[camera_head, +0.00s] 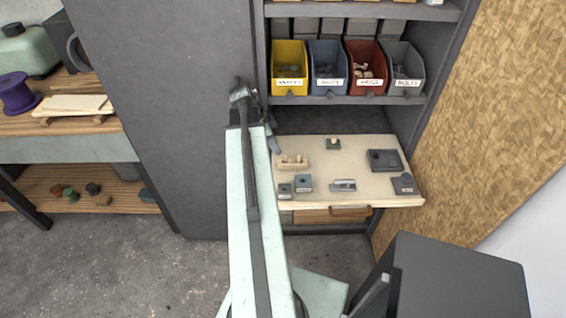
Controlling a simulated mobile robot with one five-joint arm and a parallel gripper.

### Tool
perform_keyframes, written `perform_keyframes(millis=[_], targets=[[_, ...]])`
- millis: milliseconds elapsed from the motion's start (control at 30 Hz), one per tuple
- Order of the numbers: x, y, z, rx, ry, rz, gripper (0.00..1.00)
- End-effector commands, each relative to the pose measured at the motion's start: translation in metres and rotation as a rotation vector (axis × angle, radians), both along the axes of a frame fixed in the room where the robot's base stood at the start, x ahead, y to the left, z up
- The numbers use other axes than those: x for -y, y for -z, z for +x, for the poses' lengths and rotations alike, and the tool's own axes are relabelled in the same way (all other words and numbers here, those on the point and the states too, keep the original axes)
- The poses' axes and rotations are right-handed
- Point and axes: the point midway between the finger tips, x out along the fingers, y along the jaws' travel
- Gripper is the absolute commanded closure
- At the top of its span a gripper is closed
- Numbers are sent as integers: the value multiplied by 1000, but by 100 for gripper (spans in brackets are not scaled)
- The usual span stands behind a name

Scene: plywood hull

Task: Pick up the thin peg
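I cannot single out the thin peg for certain. A small light wooden block (292,162) with short upright pegs sits at the left of the pull-out shelf (345,194); the pegs are too small to compare in thickness. My arm rises from the bottom of the view, and its far end bends down towards the shelf's left edge. My gripper (273,145) appears there as a small dark shape, left of and beyond the wooden block and apart from it. Its fingers are too small and partly hidden to read.
Small grey blocks (304,183), a green block (333,144), a metal piece (342,185) and a dark square tray (385,160) share the shelf. Labelled bins, including a red one (366,68), stand above. A cabinet panel (170,120) is left, chipboard (480,130) right.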

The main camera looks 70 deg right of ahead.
Motion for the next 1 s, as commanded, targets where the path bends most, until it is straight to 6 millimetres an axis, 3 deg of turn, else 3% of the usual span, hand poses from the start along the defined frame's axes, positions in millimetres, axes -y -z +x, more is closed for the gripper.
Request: perform_keyframes(millis=[100, 367, 600, 867, 1000], targets=[[5, 20, -9, 0, 7, 0, 65], [10, 30, -16, -1, 11, -1, 65], [20, 68, -31, -1, 11, -1, 65], [22, 66, -33, -1, 10, 0, 65], [22, 66, -33, -1, 11, 0, 100]])
